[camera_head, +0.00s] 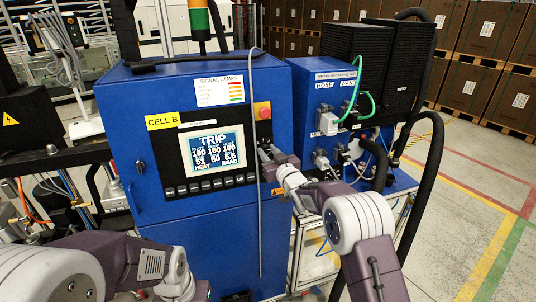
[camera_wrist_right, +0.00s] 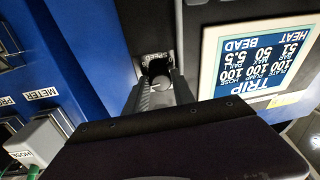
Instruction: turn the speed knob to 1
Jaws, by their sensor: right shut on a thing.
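The speed knob (camera_wrist_right: 156,68) is a dark knob under a small SPEED label, upside down in the right wrist view. My right gripper (camera_wrist_right: 160,88) is at the knob with its fingers shut on it. The fingers hide most of the knob and any scale marks, so its setting cannot be read. In the head view my right gripper (camera_head: 266,154) reaches the right edge of the blue cabinet (camera_head: 205,240), just right of the screen (camera_head: 213,150). The knob is hidden there. The screen reads TRIP. My left arm is at the lower left; its gripper is out of view.
A red button (camera_head: 263,111) sits just above my right gripper. A grey cable (camera_head: 260,215) hangs down the cabinet front close by. A blue unit with hoses (camera_head: 325,95) stands to the right. The floor at far right is open.

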